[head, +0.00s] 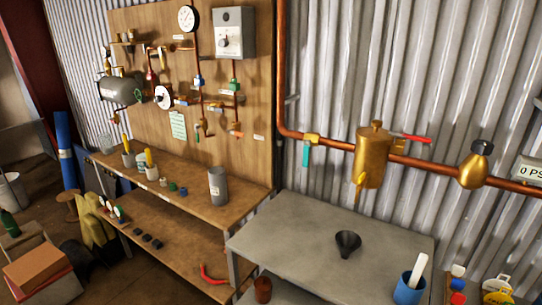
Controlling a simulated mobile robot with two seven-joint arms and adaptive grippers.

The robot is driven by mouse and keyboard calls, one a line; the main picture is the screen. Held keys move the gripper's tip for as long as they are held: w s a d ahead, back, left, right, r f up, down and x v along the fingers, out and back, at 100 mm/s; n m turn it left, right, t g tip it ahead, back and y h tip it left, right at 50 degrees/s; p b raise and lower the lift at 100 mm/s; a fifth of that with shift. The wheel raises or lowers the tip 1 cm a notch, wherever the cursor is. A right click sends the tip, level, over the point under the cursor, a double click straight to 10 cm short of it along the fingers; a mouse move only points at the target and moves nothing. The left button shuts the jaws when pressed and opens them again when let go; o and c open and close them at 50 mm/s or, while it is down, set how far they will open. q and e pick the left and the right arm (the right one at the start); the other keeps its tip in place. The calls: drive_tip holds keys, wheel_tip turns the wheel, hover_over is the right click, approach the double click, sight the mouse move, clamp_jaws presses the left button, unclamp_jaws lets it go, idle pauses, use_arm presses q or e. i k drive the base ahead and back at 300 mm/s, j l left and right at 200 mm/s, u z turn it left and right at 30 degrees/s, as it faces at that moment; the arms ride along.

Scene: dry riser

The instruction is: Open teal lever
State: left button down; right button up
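The teal lever (306,155) hangs straight down from a brass valve (312,139) on the copper pipe, just right of the pipe's lower bend. It stands roughly square to the horizontal pipe run (340,145). Neither of my grippers is in the head view, and nothing touches the lever.
Right of the valve is a brass vessel (371,158) with a red lever (416,138) beside it. Below stands a grey table (300,245) with a black funnel (348,243) and a blue cup (408,289). The space before the teal lever looks clear.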

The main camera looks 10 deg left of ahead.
sight(307, 143)
drive_tip(key=i+j, duration=0.15)
drive_tip(key=j, duration=0.15)
drive_tip(key=i+j+z, duration=0.1)
drive_tip(key=j, duration=0.2)
drive_tip(key=i+j, duration=0.1)
drive_tip(key=j, duration=0.25)
drive_tip(key=i+j+z, duration=0.1)
drive_tip(key=j, duration=0.2)
